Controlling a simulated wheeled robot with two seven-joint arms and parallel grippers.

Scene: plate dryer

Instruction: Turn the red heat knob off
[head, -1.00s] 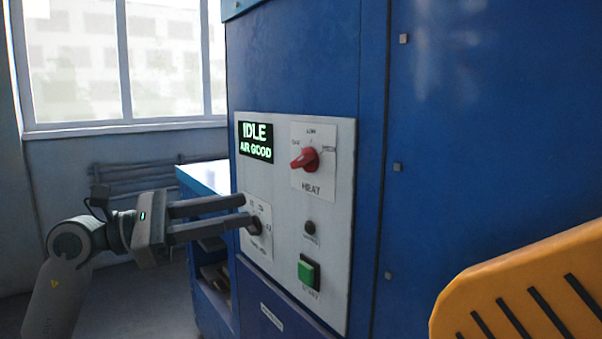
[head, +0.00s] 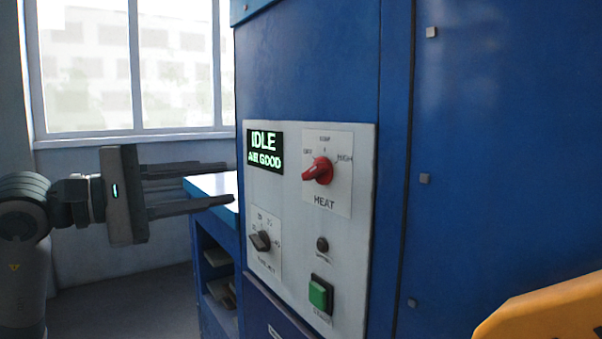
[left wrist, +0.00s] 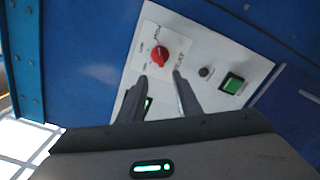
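The red heat knob (head: 318,170) is on a white plate marked HEAT on the grey control panel (head: 350,232). Its handle slants from lower left to upper right; OFF is printed at upper left, LOW at top and HIGH at right. I cannot tell exactly which mark it points to. My left gripper (head: 230,183) is left of the panel, fingers apart and empty, not touching the knob. In the left wrist view the red knob (left wrist: 159,57) shows just beyond the open fingertips (left wrist: 160,76). My right gripper is not in view.
A black selector knob (head: 261,241), a small black button (head: 322,244) and a green button (head: 319,294) share the panel. A display (head: 265,151) reads IDLE, AIR GOOD. A blue shelf unit (head: 213,187) stands behind the fingers. An orange part (head: 545,312) is at lower right.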

